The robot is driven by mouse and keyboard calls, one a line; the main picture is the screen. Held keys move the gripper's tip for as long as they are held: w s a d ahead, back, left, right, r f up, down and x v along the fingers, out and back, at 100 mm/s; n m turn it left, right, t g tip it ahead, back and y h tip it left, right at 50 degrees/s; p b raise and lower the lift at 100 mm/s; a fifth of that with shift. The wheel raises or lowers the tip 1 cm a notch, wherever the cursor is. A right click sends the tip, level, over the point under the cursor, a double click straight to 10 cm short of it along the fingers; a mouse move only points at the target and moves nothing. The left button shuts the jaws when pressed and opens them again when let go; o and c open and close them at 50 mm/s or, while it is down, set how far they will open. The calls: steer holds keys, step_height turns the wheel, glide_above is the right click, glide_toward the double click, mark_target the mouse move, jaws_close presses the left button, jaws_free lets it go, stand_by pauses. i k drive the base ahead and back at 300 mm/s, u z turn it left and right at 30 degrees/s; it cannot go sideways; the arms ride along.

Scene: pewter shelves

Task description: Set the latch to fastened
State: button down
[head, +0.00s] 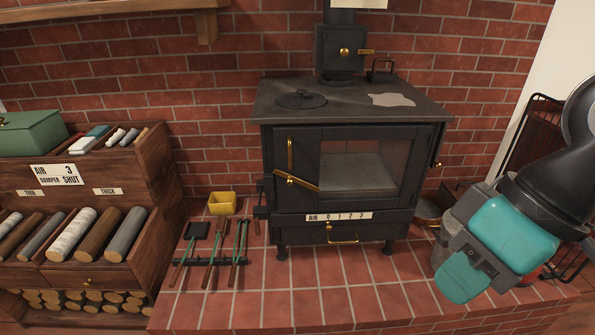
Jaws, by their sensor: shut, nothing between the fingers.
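The black stove (270,165) stands on the brick hearth, and its glass-fronted door (360,165) looks closed. At the door's left edge are an upright brass bar (289,154) and a slanted brass lever (302,184) that runs down to the right from its pivot. One of these looks like the latch, but I cannot tell for sure which. My teal and grey gripper (462,278) is at the lower right, in front of and right of the stove, clear of the door. It is shut and empty. The fingertips point down and left.
A numbered air strip (338,217) and a brass handle (342,240) sit below the door. A damper knob (344,52) is on the flue. Fire tools (211,262) and a yellow box (222,203) stand left. The hearth front (330,300) is clear.

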mark_target(291, 178)
steer(key=u, duration=1.8)
steer(key=i, duration=0.75)
steer(key=z, duration=2.15)
